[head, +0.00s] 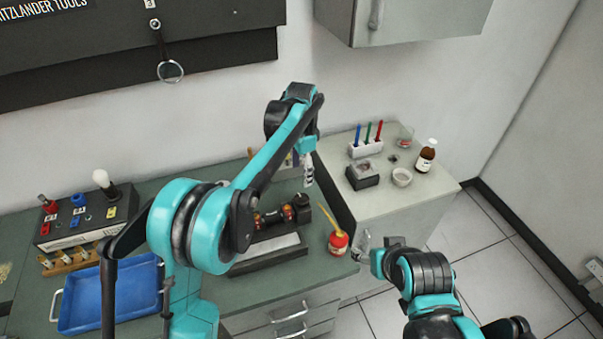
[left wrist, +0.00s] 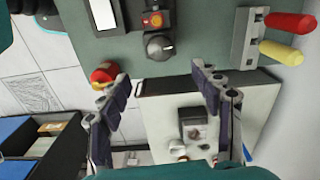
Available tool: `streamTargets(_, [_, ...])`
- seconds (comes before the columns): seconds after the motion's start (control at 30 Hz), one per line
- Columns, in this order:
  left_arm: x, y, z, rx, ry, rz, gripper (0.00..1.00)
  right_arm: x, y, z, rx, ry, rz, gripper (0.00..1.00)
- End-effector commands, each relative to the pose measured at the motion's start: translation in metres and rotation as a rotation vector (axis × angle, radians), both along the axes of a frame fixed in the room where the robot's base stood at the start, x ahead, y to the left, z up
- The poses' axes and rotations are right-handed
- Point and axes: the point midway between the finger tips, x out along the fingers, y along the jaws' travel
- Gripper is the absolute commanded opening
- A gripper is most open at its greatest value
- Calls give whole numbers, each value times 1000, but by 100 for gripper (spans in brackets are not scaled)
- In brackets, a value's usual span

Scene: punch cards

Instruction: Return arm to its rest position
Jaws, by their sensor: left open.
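My left arm reaches up and across in the head view. Its gripper (head: 308,172) hangs above the green bench near the white cabinet and holds nothing. In the left wrist view the two dark fingers of the left gripper (left wrist: 160,78) are spread wide apart, with bench and cabinet top below and nothing between them. Part of my right arm (head: 425,278) shows at the lower right of the head view, over the floor beside the bench. A small grey shape lies at its end, too unclear to tell its jaw state.

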Motion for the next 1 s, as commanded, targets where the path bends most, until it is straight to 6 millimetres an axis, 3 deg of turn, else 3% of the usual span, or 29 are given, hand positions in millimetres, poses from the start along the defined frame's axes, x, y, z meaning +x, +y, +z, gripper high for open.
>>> streamTargets(0.33, [-1, 1, 0, -1, -3, 5, 64, 0, 0, -1, 0, 0, 0, 68])
streamTargets(0.47, [-11, 15, 8, -10, -30, 60, 64, 0, 0, -8, 0, 0, 0, 68])
streamTargets(0.57, [-29, 37, 18, -27, -76, 154, 64, 0, 0, -17, 0, 0, 0, 68])
streamTargets(0.77, [-85, 87, 31, -82, -194, 394, 64, 0, 0, -39, 0, 0, 0, 68])
streamTargets(1.0, [-163, 138, 15, -167, -332, 679, 64, 0, 0, -64, 0, 0, 0, 68])
